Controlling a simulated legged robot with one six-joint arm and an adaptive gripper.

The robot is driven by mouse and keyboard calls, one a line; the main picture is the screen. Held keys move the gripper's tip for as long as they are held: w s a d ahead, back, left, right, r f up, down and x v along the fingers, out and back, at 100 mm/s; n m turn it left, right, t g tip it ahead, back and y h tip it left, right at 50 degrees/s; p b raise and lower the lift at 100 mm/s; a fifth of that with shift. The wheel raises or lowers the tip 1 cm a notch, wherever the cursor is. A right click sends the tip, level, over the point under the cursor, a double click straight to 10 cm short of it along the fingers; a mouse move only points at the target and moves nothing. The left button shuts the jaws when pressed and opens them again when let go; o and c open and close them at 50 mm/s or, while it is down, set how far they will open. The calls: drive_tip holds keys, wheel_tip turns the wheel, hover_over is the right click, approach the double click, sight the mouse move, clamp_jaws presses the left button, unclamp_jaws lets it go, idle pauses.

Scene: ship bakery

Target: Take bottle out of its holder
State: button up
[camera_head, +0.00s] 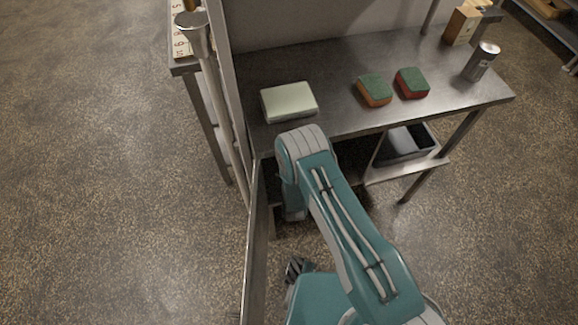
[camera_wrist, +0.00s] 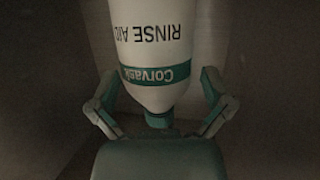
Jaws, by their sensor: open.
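In the wrist view a white bottle (camera_wrist: 165,52) with a green label band fills the top middle. Its lettering reads RINSE AID and appears upside down. The bottle narrows toward a dark green cap (camera_wrist: 159,119) nearest my wrist. My gripper (camera_wrist: 160,84) is open, with one finger on each side of the bottle's narrowing end. Whether the fingers touch it I cannot tell. The bottle's far end is cut off by the frame, and no holder can be made out. In the head view neither the bottle nor my gripper can be made out clearly; my arm bends down at the table's front.
The steel table (camera_head: 345,60) carries a pale block (camera_head: 289,103), two green-topped sponges (camera_head: 374,90) (camera_head: 411,83) and a metal can (camera_head: 481,61). A dark bin (camera_head: 407,143) sits beneath. A thin upright panel (camera_head: 256,245) stands left of my arm. Dim walls surround the bottle.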

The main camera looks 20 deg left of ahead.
drive_tip(key=shift+w+a+f, duration=0.15)
drive_tip(key=shift+w+a, duration=0.1)
drive_tip(key=shift+w, duration=0.4)
drive_tip(key=shift+w+f, duration=0.15)
drive_tip(key=shift+w, duration=0.35)
drive_tip(key=c, duration=1)
drive_tip(key=shift+o, duration=0.2)
drive_tip(key=shift+a, duration=0.1)
